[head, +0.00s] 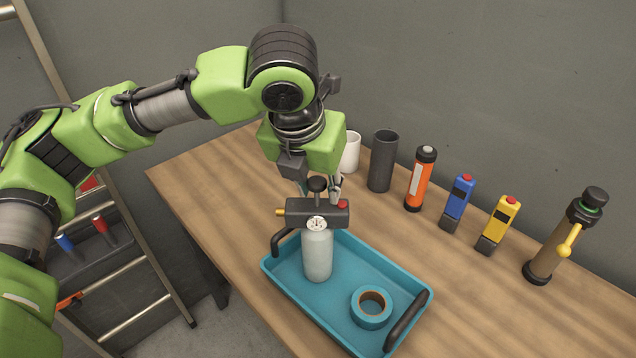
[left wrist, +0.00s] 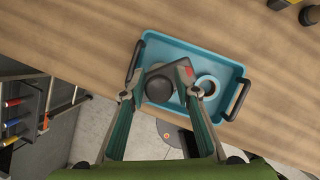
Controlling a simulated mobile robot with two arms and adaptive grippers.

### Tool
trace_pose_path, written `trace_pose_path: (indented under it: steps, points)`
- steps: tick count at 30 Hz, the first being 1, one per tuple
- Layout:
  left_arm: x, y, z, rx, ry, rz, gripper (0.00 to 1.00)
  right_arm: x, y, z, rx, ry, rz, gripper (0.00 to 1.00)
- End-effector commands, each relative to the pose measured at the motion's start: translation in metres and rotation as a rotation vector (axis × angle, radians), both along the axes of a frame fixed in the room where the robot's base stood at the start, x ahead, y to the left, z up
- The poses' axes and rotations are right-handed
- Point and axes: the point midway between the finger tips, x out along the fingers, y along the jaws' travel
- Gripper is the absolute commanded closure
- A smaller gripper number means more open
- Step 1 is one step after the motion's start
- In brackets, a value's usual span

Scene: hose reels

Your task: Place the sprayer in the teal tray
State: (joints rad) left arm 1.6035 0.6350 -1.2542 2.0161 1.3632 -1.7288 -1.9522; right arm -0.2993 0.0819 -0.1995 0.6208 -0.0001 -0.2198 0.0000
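The sprayer (head: 317,252) has a white bottle, a dark grey head with a brass nozzle and red button, and a black top knob. It looks upright inside the teal tray (head: 391,268), in its left half, its base apparently on the tray floor. My left gripper (head: 319,190) is just above the sprayer head, its fingers on either side of the knob. In the left wrist view the fingers are spread with gaps beside the knob (left wrist: 158,89), and the tray (left wrist: 190,43) lies below. My right gripper is not in view.
A teal tape roll (head: 372,307) lies in the tray right of the sprayer. Behind stand a white cup (head: 350,152), dark cylinder (head: 383,160), orange flashlight (head: 419,180), blue (head: 458,203) and yellow (head: 498,225) devices, and a brown cylinder with yellow lever (head: 548,258).

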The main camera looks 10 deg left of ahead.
Motion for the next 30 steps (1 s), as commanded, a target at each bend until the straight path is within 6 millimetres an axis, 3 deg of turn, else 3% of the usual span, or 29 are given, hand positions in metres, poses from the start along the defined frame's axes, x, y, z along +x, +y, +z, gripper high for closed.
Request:
trace_pose_path:
  steps: [14, 30]
  points:
    - [-0.002, 0.0, 0.009, -0.001, -0.003, 0.0, 0.62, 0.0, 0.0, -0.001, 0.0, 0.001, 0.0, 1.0]
    - [-0.04, 0.005, 0.103, -0.002, -0.003, 0.001, 0.62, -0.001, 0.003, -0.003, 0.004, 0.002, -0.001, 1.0]
